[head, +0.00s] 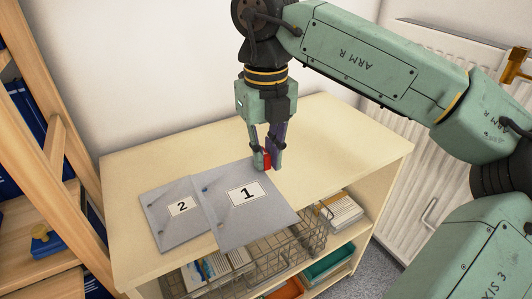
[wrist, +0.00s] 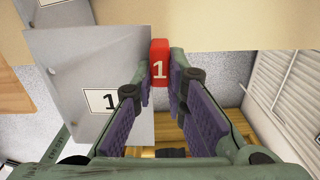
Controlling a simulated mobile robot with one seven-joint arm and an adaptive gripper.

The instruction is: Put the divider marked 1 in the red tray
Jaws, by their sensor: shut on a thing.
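The divider marked 1 (head: 235,222) is a grey sheet with a white label and a red tab (head: 267,160). It lies roughly flat at the cabinet's front edge, part of it beyond the edge; I cannot tell whether it touches the top. My gripper (head: 266,164) points down and is shut on the red tab. In the wrist view the tab (wrist: 159,60), also marked 1, sits between the fingertips, with the grey sheet (wrist: 70,70) to the left. An orange-red tray (head: 288,289) shows partly on a low shelf, mostly hidden by the basket and shelf.
A grey divider marked 2 (head: 170,222) lies left of divider 1, partly overlapped. A wire basket (head: 310,232) and papers (head: 343,212) are on the shelf below. A teal tray (head: 330,262) is lower right. The rear top (head: 180,165) is clear. A wooden rack (head: 60,150) stands left.

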